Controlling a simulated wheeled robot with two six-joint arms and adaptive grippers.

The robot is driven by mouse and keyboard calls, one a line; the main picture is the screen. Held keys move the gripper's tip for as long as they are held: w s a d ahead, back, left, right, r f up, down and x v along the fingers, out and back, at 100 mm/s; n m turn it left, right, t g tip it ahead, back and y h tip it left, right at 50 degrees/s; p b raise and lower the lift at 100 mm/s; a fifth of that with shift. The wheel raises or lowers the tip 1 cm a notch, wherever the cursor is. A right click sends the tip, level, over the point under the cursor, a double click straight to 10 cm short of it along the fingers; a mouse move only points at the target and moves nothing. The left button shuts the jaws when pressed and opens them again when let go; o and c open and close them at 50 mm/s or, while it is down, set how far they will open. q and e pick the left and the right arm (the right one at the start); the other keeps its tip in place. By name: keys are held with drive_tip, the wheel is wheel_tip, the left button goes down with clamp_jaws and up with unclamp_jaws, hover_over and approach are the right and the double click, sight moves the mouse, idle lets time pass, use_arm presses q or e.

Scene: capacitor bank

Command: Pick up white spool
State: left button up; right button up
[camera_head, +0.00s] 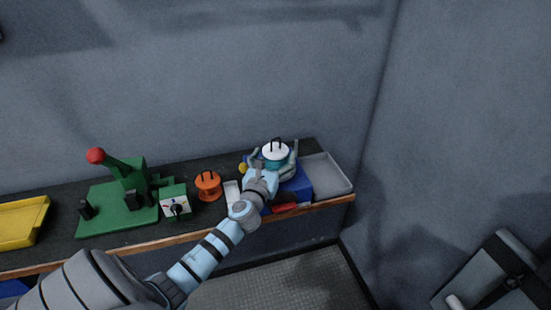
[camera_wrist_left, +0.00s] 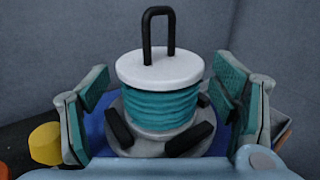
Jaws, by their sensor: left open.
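The white spool (camera_head: 275,150) stands upright near the back right of the bench. It has a white top disc, teal winding and a black loop handle. In the left wrist view the spool (camera_wrist_left: 158,92) sits on a grey round base with black blocks. My left gripper (camera_head: 273,158) is open, with one finger on each side of the spool. In the left wrist view gaps show between the fingers (camera_wrist_left: 158,105) and the winding. The spool's lower part is hidden by my gripper in the head view. My right gripper is not in view.
An orange spool (camera_head: 208,184) stands to the left, beside a green box with a dial (camera_head: 175,205). A green press with a red knob (camera_head: 96,156) is farther left, then a yellow tray (camera_head: 22,222). A grey tray (camera_head: 326,176) is at right. Walls stand close behind.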

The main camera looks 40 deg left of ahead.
use_arm(q)
drive_tip(key=shift+x, duration=1)
drive_tip(key=shift+s, duration=0.1)
drive_tip(key=c, duration=1.2)
